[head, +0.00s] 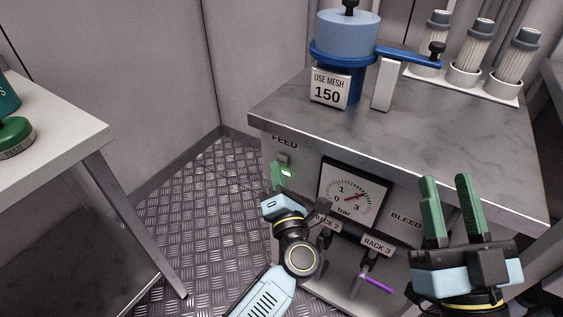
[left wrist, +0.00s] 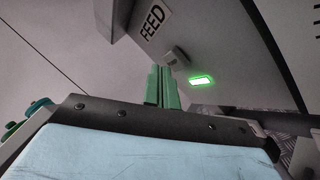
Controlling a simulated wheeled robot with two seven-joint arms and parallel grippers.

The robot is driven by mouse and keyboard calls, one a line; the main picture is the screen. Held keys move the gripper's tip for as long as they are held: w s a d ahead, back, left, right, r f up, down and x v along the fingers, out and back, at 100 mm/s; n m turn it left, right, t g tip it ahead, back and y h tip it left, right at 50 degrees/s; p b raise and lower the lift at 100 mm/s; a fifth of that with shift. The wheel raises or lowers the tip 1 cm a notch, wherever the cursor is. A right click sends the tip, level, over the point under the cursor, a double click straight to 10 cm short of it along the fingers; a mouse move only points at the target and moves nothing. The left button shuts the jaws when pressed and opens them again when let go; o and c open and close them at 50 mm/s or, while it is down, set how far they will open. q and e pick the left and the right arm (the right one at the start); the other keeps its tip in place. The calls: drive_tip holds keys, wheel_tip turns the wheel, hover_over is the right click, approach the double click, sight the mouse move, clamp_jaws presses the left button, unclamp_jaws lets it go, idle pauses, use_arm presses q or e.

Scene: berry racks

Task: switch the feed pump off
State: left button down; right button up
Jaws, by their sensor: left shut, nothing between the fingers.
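The FEED label (head: 285,142) is on the front of the grey cabinet, with a small grey switch (head: 283,159) below it and a lit green lamp (head: 287,173) under that. In the left wrist view the switch (left wrist: 176,57) and glowing lamp (left wrist: 202,80) sit just beyond my fingertips. My left gripper (head: 276,174) is shut and empty, its green fingertips close to the switch and just left of the lamp. I cannot tell whether they touch the switch. My right gripper (head: 448,182) is open and empty in front of the cabinet's right side.
A pressure gauge (head: 353,193) is right of the lamp, with a BLEED label (head: 406,219) beyond. Below are the RACK 3 tag (head: 377,246) and a purple-handled valve (head: 375,284). A blue filter housing (head: 346,50) stands on the cabinet top. A table (head: 62,140) is at left.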

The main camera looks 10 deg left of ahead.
use_arm(q)
drive_tip(key=shift+w+d, duration=0.15)
drive_tip(key=shift+w, duration=0.3)
idle(0.6)
drive_tip(key=shift+s+a+p, duration=0.3)
drive_tip(key=shift+s, duration=0.6)
drive_tip(key=s+a+p, duration=0.2)
drive_tip(key=s, duration=0.3)
drive_tip(key=shift+s, duration=0.35)
